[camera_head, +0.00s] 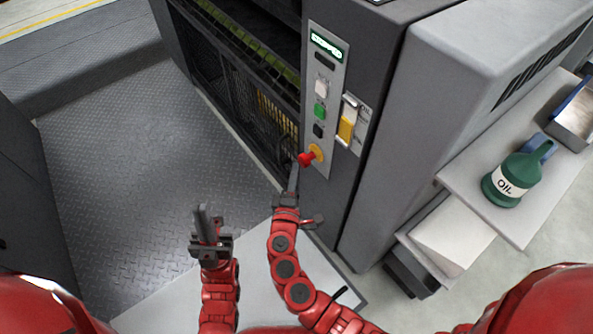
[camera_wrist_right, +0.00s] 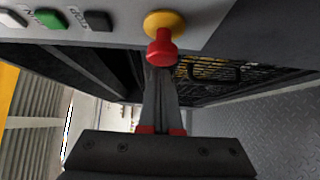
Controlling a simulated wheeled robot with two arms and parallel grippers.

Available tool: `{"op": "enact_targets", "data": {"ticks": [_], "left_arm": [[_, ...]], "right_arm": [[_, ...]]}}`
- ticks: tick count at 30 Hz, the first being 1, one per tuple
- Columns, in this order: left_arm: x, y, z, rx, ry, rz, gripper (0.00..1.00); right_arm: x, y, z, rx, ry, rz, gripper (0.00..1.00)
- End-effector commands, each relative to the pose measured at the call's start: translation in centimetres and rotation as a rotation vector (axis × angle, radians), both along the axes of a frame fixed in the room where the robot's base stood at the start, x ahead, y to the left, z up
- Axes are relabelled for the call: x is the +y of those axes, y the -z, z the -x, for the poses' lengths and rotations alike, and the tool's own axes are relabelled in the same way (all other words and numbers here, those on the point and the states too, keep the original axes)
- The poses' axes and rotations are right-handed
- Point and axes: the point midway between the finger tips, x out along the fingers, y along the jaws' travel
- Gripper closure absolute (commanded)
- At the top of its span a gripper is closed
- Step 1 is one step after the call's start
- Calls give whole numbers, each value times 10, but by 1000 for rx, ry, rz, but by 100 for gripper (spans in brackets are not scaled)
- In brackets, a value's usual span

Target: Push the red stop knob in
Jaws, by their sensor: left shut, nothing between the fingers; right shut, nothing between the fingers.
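The red stop knob (camera_head: 305,159) sticks out from a yellow collar (camera_head: 316,152) low on the grey control panel. In the right wrist view the knob (camera_wrist_right: 161,50) stands clear of its yellow collar (camera_wrist_right: 164,22). My right gripper (camera_head: 293,172) is shut and empty, its tips just below the knob in the head view. In the right wrist view its fingertips (camera_wrist_right: 158,72) end right at the knob's lower edge; I cannot tell whether they touch. My left gripper (camera_head: 204,212) is shut and empty, above the floor further left.
The panel (camera_head: 327,70) also carries a lit display, a white, a green (camera_head: 320,112) and a black button. A green oil can (camera_head: 515,175) stands on a side shelf. Open metal floor (camera_head: 140,150) lies left.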

Motion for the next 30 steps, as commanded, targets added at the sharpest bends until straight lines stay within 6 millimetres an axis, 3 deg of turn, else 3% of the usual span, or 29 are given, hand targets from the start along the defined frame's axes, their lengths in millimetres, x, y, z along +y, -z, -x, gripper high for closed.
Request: {"op": "enact_targets", "data": {"ticks": [14,21,30], "left_arm": [[0,0,0,0,0,0,100],[0,5,0,0,0,0,100],[0,5,0,0,0,0,100]], "right_arm": [[-6,1,-4,0,-2,1,100],[-23,1,-16,0,-1,2,100],[-23,1,-16,1,2,2,100]]}}
